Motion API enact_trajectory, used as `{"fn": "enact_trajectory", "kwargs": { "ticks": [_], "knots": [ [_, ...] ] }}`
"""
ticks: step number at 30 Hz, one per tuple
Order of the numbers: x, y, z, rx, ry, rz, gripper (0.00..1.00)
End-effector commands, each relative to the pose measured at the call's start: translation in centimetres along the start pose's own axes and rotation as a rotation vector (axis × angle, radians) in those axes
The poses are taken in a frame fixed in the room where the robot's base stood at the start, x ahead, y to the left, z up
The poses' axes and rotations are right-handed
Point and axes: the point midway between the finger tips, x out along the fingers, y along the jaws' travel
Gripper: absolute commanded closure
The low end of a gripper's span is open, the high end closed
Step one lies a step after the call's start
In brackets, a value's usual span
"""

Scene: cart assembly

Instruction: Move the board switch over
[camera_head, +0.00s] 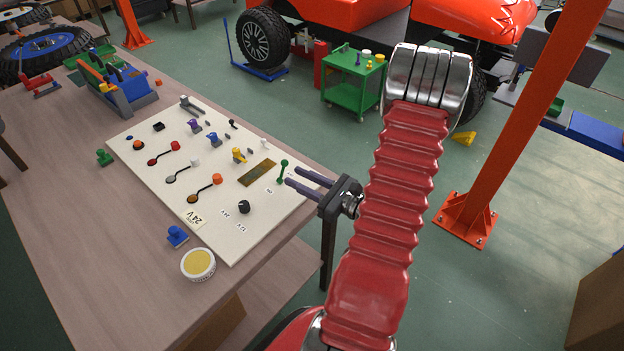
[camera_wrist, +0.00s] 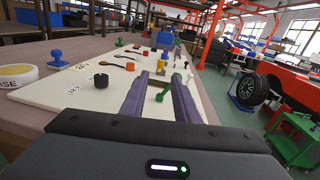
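The white board (camera_head: 240,235) lies on the brown table and carries several switches and knobs. A green lever switch (camera_head: 282,170) stands near its right edge, with a ball-shaped top. My gripper (camera_head: 294,176) reaches in from the right, its two grey fingers apart and empty, with the tips close beside the lever. In the wrist view, the green lever (camera_wrist: 163,92) shows between the two fingers of my gripper (camera_wrist: 158,80). I cannot tell whether either finger touches it. A black knob (camera_head: 244,206) with small printed labels sits nearer the front of the board.
A brass plate (camera_head: 257,173) and a yellow switch (camera_head: 239,155) are left of the lever. A round yellow-topped tin (camera_head: 198,264) and blue stamp-like piece (camera_head: 177,236) stand beside the board. The orange post (camera_head: 515,125) and green cart (camera_head: 345,95) are beyond the table.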

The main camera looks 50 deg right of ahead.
Motion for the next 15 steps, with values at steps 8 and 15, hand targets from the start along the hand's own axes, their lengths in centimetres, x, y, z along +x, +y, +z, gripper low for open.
{"fn": "enact_trajectory", "kwargs": {
  "ticks": [8,15],
  "knots": [
    [-1.9,-2.7,-1.8,0.053,-0.014,-0.118,0.72],
    [-1.9,-2.6,-1.8,0.052,-0.014,-0.114,0.72]
  ]
}}
